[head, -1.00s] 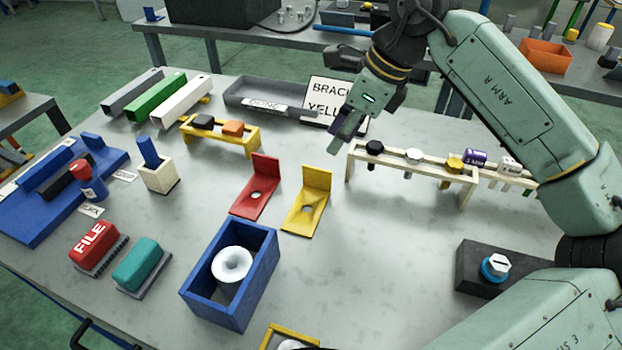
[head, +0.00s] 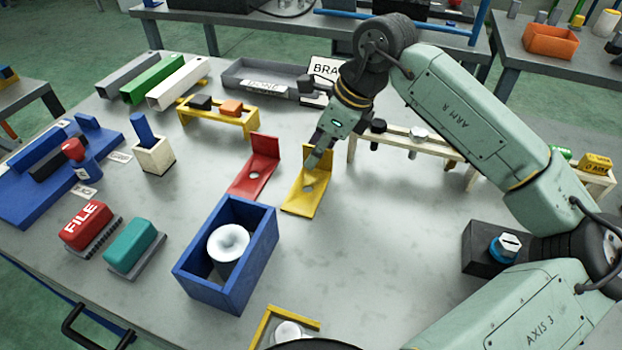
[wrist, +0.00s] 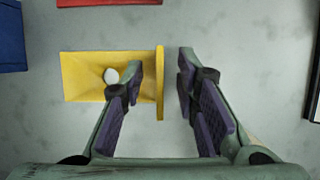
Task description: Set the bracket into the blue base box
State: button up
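The yellow bracket (head: 302,197) is an L-shaped plate with a hole, lying flat with its upright wall towards the back. My gripper (head: 318,154) is over it, at that wall. In the wrist view my gripper (wrist: 160,70) is open, and the upright wall of the yellow bracket (wrist: 80,75) stands between the two fingers, apart from both. The left finger partly covers the flat plate. The blue base box (head: 207,292) is open-topped, nearer the front, with a white flared round piece (head: 229,241) inside. Its edge shows in the wrist view (wrist: 10,40).
A red bracket (head: 252,178) lies just left of the yellow one. A cream rack (head: 435,140) with knobs stands right of my gripper. A yellow-framed box (head: 270,325) is at the front edge.

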jog(key=shift+c, duration=0.3)
grip_shut()
jog(key=shift+r, duration=0.1)
dwell(0.4)
